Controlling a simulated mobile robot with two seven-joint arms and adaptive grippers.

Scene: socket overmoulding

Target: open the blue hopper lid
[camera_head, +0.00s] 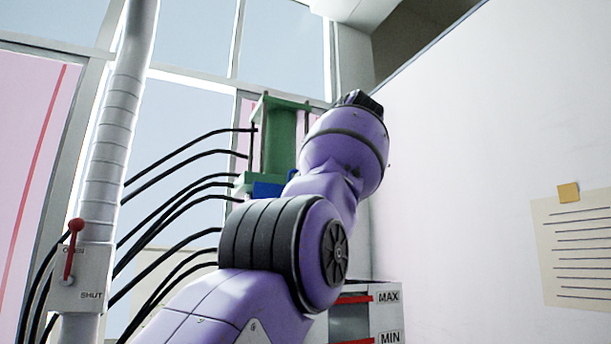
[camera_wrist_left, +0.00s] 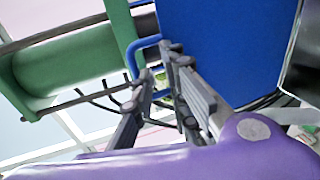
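The blue lid (camera_wrist_left: 225,45) fills the upper right of the left wrist view as a broad flat panel. A thin blue loop handle (camera_wrist_left: 148,41) stands out from its left edge. My left gripper (camera_wrist_left: 154,66) is at this handle, its two dark fingers apart with a visible gap between them. The fingertips overlap the handle in the picture; I cannot tell whether they touch it. In the head view a small blue part (camera_head: 266,189) shows beside the green machine, mostly hidden by my purple left arm, and the left gripper is hidden too. My right gripper is in neither view.
A green machine frame (camera_head: 279,138) stands behind my arm, with several black hoses running left to a grey pipe. A red lever (camera_head: 74,250) sits on that pipe. A box marked MAX and MIN (camera_head: 385,318) is below. A white wall fills the right.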

